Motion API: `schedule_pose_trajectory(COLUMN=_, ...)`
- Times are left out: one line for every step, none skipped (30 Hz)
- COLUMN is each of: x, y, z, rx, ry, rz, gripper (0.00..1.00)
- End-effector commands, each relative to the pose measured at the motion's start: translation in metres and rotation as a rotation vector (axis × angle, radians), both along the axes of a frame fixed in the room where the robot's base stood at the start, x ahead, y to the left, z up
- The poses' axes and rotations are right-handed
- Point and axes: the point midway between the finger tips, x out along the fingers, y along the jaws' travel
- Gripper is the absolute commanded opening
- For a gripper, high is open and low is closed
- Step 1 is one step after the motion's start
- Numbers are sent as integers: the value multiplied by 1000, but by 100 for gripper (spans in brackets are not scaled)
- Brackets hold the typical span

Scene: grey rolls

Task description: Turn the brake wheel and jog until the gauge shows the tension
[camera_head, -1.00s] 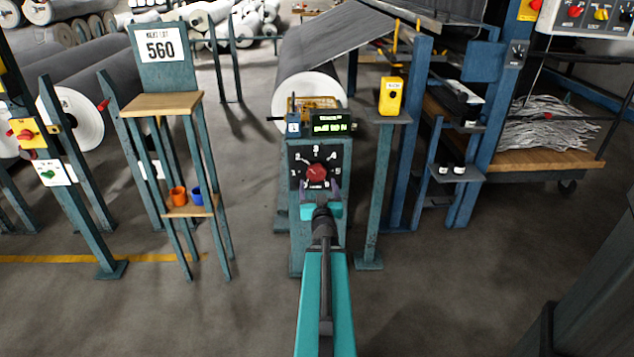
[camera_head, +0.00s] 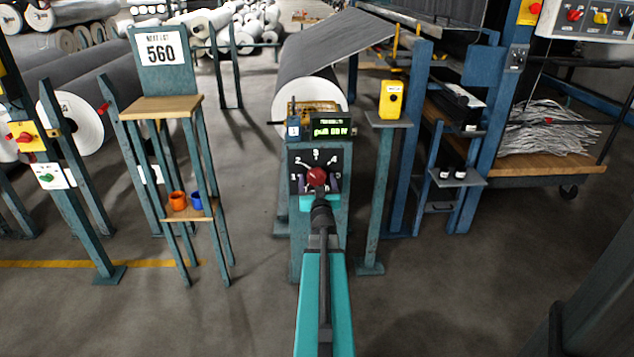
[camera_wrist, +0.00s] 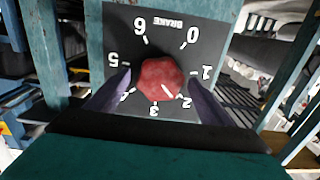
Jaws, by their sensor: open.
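The red brake wheel (camera_head: 317,176) sits on a black dial plate (camera_head: 304,160) on a teal stand. It also shows in the wrist view (camera_wrist: 163,78), where its white mark points between 2 and 3, nearer 2. My gripper (camera_head: 318,184) is open. Its purple fingers stand on either side of the wheel in the wrist view (camera_wrist: 160,77), with gaps showing. The green-lit gauge (camera_head: 330,131) above the dial shows a pull in N; the small digits are blurred, perhaps 80. A yellow box (camera_head: 392,98) with a black button stands on a post to the right.
A grey roll (camera_head: 305,95) lies behind the stand. A blue frame (camera_head: 487,120) stands at right. Floor between the stands is clear.

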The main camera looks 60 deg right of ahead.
Motion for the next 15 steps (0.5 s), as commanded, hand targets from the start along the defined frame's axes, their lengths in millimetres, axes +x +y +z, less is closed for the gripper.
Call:
schedule_pose_trajectory(x=0, y=0, z=0, rx=0, ry=0, rz=0, gripper=74)
schedule_pose_trajectory(x=0, y=0, z=0, rx=0, ry=0, rz=0, gripper=74)
schedule_pose_trajectory(x=0, y=0, z=0, rx=0, ry=0, rz=0, gripper=74)
schedule_pose_trajectory(x=0, y=0, z=0, rx=0, ry=0, rz=0, gripper=74)
schedule_pose_trajectory(x=0, y=0, z=0, rx=0, ry=0, rz=0, gripper=74)
schedule_pose_trajectory(x=0, y=0, z=0, rx=0, ry=0, rz=0, gripper=74)
schedule_pose_trajectory(x=0, y=0, z=0, rx=0, ry=0, rz=0, gripper=74)
schedule_pose_trajectory(x=0, y=0, z=0, rx=0, ry=0, rz=0, gripper=69)
schedule_pose_trajectory(x=0, y=0, z=0, rx=0, ry=0, rz=0, gripper=62)
schedule_pose_trajectory(x=0, y=0, z=0, rx=0, ry=0, rz=0, gripper=57)
schedule_pose_trajectory(x=0, y=0, z=0, rx=0, ry=0, rz=0, gripper=52)
schedule_pose_trajectory(x=0, y=0, z=0, rx=0, ry=0, rz=0, gripper=46)
schedule_pose_trajectory(x=0, y=0, z=0, rx=0, ry=0, rz=0, gripper=41)
schedule_pose_trajectory(x=0, y=0, z=0, rx=0, ry=0, rz=0, gripper=35)
schedule_pose_trajectory(x=0, y=0, z=0, rx=0, ry=0, rz=0, gripper=33)
